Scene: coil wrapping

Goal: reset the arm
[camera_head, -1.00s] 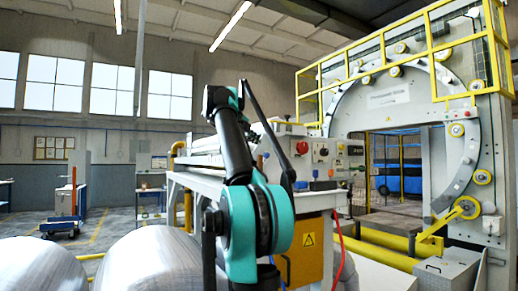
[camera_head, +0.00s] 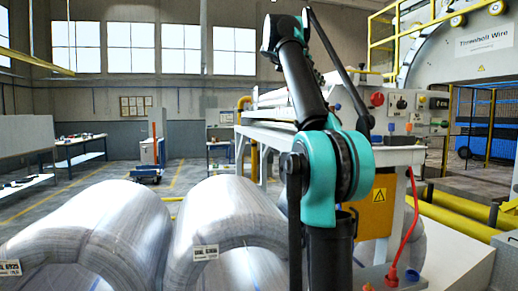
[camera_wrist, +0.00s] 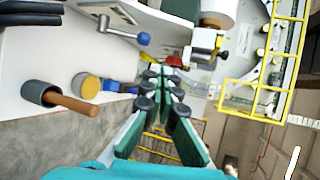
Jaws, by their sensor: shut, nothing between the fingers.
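My arm (camera_head: 338,165), teal and black, stands bent upward in the head view, in front of the machine's control panel (camera_head: 405,104). Its end is not clearly visible there. In the wrist view my gripper (camera_wrist: 163,84) is shut, with its green-sided fingers together and nothing between them. The fingers appear over a worktop with several small items, and how far above it they are cannot be told.
Shiny wire coils (camera_head: 228,230) lie at lower left, close to my arm. The wrapping machine (camera_head: 484,48) stands at right, with yellow rails (camera_head: 465,208) below. A grey cup with a wooden handle (camera_wrist: 42,93) sits on the worktop. Open floor (camera_head: 178,180) lies behind the coils.

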